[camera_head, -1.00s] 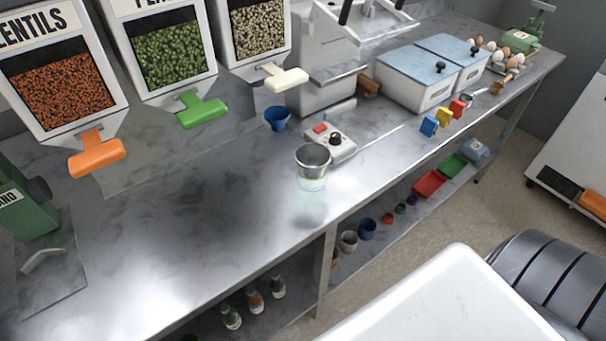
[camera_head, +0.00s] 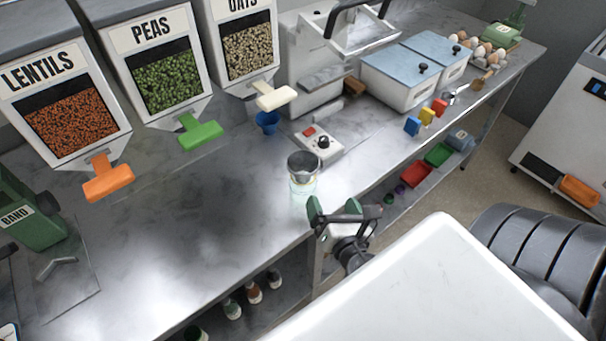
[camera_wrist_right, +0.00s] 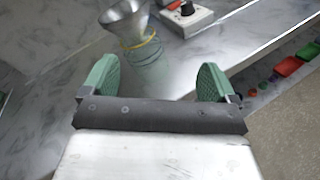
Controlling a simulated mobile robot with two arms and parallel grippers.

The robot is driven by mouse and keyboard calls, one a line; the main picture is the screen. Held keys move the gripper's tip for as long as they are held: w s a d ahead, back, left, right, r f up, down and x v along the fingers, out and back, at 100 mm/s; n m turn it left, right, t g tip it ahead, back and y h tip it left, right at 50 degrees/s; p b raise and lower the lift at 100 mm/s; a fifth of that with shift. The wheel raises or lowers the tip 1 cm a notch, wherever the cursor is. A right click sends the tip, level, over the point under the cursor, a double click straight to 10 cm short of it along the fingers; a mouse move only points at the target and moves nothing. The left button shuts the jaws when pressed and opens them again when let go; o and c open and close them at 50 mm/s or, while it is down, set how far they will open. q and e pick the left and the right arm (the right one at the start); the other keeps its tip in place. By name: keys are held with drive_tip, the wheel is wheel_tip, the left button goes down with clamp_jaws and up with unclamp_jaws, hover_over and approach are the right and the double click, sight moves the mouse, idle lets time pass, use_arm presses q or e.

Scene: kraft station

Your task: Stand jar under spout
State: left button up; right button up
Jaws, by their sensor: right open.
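A clear glass jar (camera_head: 303,187) with a grey metal funnel (camera_head: 304,165) in its mouth stands upright near the counter's front edge. In the right wrist view the jar (camera_wrist_right: 148,68) has a yellowish band near its top, below the funnel (camera_wrist_right: 124,20). My right gripper (camera_head: 342,212) is open and empty at the front edge, close to the jar but apart from it. In its wrist view the jar is ahead, between the green fingers (camera_wrist_right: 158,78). Three dispensers stand behind, with orange (camera_head: 108,180), green (camera_head: 200,134) and cream (camera_head: 276,96) spout handles. My left gripper is out of view.
A blue cup (camera_head: 267,122) stands below the cream handle. A control box (camera_head: 319,146) with a knob is just behind the jar. A green device (camera_head: 32,215) is at the left. The counter (camera_head: 190,220) left of the jar is clear. Bottles are on the shelf below.

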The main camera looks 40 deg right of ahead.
sight(308, 179)
drive_tip(key=w+n, duration=0.2)
drive_tip(key=w+n+t+y+p, duration=0.1)
drive_tip(key=w+n, duration=0.1)
drive_tip(key=w+a+n+y+p, duration=0.1)
drive_tip(key=w+n, duration=0.1)
drive_tip(key=shift+r+t, duration=0.3)
drive_tip(key=shift+t, duration=0.1)
drive_tip(key=w, duration=0.1)
drive_tip(key=w+p, duration=0.1)
drive_tip(key=w, duration=0.1)
drive_tip(key=w+d+p, duration=0.1)
drive_tip(key=shift+w+r, duration=0.1)
drive_tip(key=shift+w, duration=0.5)
drive_tip(key=shift+s, duration=0.1)
drive_tip(key=shift+c, duration=0.8)
drive_tip(key=c, duration=1.3)
